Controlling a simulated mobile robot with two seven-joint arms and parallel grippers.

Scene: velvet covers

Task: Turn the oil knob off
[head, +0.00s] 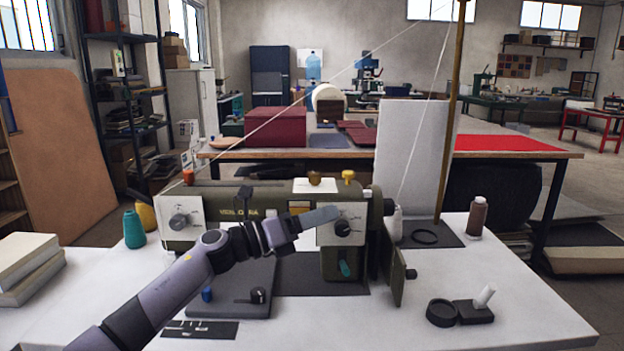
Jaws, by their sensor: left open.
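An olive sewing machine (262,207) stands on a white table. On its top are an orange knob (188,176), an amber knob (315,180) and a yellow knob (348,176). Its front has a silver dial (179,222) at left and a black dial (342,228) at right. A teal knob (345,268) sits low at right. I cannot tell which is the oil knob. My left gripper (322,217) is open, in front of the right end, overlapping the white panel just left of the black dial. I cannot tell if it touches. My right gripper is out of view.
Teal (134,229) and brown (477,218) thread spools stand at either side. A small hinged plate (398,276) sticks out at right. A grey plate with a blue knob (207,295) lies in front of the machine.

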